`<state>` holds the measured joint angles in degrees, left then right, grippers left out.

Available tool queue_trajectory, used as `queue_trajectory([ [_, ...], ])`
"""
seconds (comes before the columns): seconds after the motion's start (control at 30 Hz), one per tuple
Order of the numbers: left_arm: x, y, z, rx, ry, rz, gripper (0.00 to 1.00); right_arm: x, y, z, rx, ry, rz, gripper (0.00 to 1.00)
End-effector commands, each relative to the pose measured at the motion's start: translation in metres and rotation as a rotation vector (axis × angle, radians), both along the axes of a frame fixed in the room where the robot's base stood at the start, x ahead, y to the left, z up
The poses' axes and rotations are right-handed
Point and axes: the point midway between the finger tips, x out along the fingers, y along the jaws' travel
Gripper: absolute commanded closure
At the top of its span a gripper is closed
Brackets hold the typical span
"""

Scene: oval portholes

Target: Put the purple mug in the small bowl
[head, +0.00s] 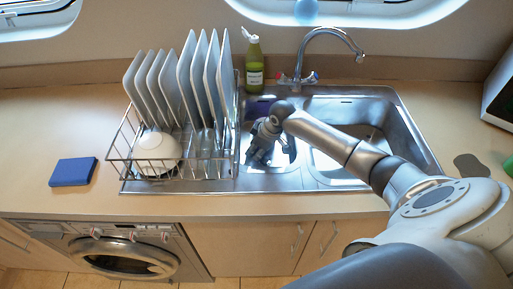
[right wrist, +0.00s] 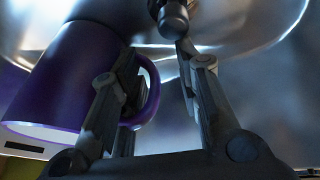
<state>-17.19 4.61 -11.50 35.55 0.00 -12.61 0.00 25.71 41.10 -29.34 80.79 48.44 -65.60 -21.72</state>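The purple mug (right wrist: 62,80) fills the left of the right wrist view, its handle (right wrist: 153,95) toward my right gripper (right wrist: 160,60). In the head view the mug (head: 261,106) shows as a purple patch at the back of the sink's smaller left basin, mostly hidden by my right arm. My right gripper (head: 263,148) points down over that basin. Its fingers are apart; one overlaps the handle, and I cannot tell if it passes through. The sink's left basin (head: 247,172) is metal. A white bowl (head: 157,150) sits in the dish rack. My left gripper is not in view.
The wire dish rack (head: 196,169) with upright white plates (head: 186,85) stands left of the basin. A green bottle (head: 254,65) and the tap (head: 335,35) stand behind the sink. A blue block (head: 73,172) lies on the left counter, with bare counter around it.

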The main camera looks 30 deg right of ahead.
Motion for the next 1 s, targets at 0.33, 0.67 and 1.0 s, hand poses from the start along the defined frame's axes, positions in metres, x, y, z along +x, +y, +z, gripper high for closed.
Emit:
queue_trajectory([
  [0.33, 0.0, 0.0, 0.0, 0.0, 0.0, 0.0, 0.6, -0.003, -0.002, 0.013, -0.001, -0.002, -0.001, 0.69],
  [0.67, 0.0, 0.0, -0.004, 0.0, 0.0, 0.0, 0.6, -0.025, -0.01, 0.066, -0.004, -0.004, 0.001, 0.69],
  [1.0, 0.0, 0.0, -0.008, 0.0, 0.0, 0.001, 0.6, -0.043, -0.015, 0.109, -0.001, -0.001, 0.0, 0.69],
])
